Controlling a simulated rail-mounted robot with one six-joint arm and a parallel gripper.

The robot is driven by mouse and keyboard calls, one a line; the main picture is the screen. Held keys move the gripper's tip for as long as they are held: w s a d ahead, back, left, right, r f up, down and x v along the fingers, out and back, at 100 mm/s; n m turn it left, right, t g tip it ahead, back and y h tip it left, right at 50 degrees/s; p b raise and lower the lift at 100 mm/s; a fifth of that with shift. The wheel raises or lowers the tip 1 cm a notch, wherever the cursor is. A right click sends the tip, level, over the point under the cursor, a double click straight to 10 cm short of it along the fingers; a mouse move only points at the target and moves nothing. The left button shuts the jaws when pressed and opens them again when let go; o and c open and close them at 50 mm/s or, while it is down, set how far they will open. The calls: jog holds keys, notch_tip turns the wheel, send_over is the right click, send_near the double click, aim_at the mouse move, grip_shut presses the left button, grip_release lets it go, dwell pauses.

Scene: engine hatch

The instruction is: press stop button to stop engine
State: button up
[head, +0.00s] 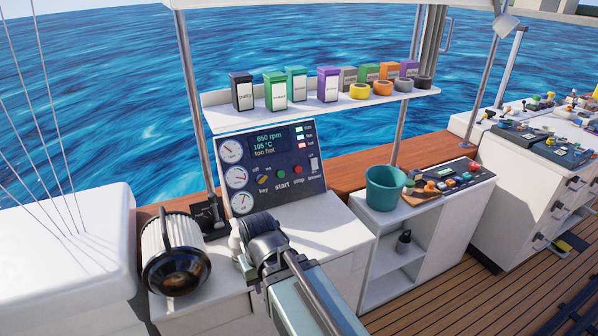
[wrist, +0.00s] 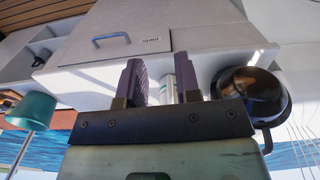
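The engine panel (head: 272,167) stands upright at the back of the white counter in the head view. Its red stop button (head: 298,169) is at lower right, beside the green start button (head: 281,174). The display (head: 269,143) reads 650 rpm, 105 °C and "too hot". In the wrist view my gripper (wrist: 160,75) has its two dark fingers apart. A pale cylindrical thing (wrist: 166,88) shows in the gap; I cannot tell whether it is between the fingers or beyond them. The stop button does not show in the wrist view. My arm hides the fingers in the head view.
A shelf (head: 340,105) with several boxes and rolls overhangs the panel. A black-and-white lamp-like object (head: 172,255) stands left of my arm. A teal bucket (head: 385,188) stands to the right. A closed drawer (wrist: 122,50) faces the wrist camera.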

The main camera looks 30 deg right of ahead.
grip_shut()
dwell(1.4)
